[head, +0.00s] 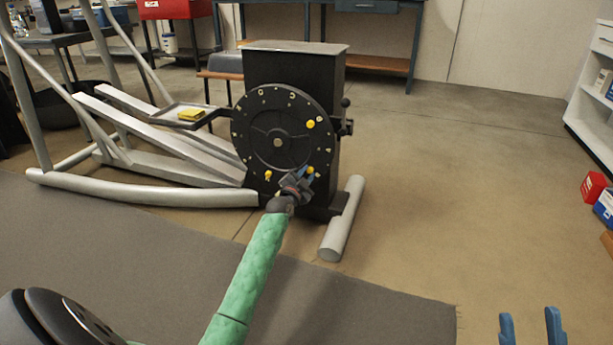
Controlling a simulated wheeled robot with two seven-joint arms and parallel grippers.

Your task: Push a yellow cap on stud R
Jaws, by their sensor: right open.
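The elliptical's round black disc (248,133) faces me, with small pale marks or studs around its rim. One yellow cap (310,125) sits on its upper right part. Another yellow cap (268,175) is at the lower left rim. A third yellow spot, likely a cap (310,170), shows at the lower right rim, right at the fingertips of my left gripper (306,177). I cannot tell whether those fingers are shut on it or only touch it. No letter is readable, so I cannot tell which stud is R. My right gripper (530,326) is open and empty at the bottom right.
A tray (172,113) with a yellow item (191,114) juts out left of the disc. Pale rails (150,195) and a grey foot tube (342,220) surround the machine's base. A workbench (375,70) stands behind.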

